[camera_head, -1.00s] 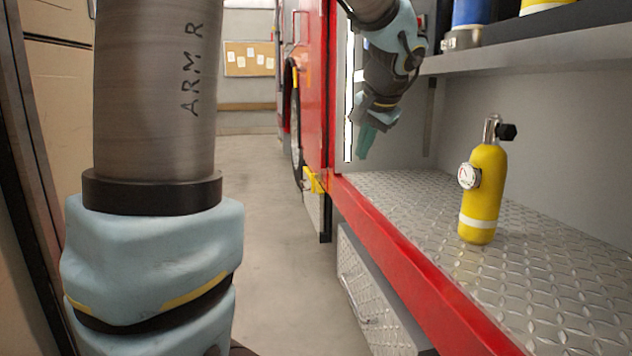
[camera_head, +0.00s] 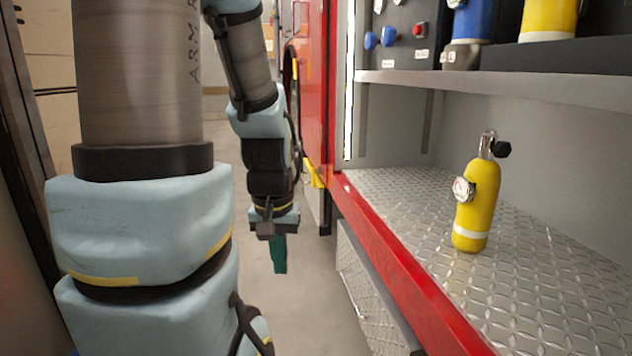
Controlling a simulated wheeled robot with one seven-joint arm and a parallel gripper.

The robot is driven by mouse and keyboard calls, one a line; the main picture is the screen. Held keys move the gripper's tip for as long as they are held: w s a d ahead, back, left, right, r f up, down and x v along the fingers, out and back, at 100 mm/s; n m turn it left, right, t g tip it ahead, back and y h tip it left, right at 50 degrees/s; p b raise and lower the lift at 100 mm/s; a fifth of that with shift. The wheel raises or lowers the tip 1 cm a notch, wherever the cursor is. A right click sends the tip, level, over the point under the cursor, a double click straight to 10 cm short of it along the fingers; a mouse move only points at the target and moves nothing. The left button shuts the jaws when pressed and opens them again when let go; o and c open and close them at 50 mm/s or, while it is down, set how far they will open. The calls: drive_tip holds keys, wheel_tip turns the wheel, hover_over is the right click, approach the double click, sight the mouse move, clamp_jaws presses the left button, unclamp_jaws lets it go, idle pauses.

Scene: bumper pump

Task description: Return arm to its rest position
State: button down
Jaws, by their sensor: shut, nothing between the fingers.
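My arm shows at the left, with its forearm hanging down in the middle left of the head view. My gripper (camera_head: 279,256) has teal fingers that point down over the grey floor. The fingers are shut with nothing held. The gripper is outside the truck compartment, left of its red edge and apart from it.
A yellow cylinder (camera_head: 477,207) with a gauge and black knob stands upright on the diamond-plate deck (camera_head: 545,285). The red truck edge (camera_head: 400,268) runs along the deck. A shelf (camera_head: 500,84) above holds blue and yellow cylinders. The floor (camera_head: 300,310) below my gripper is clear.

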wheel_tip(320, 180, up, 31)
drive_tip(key=p, duration=2.9)
drive_tip(key=c, duration=1.6)
unclamp_jaws()
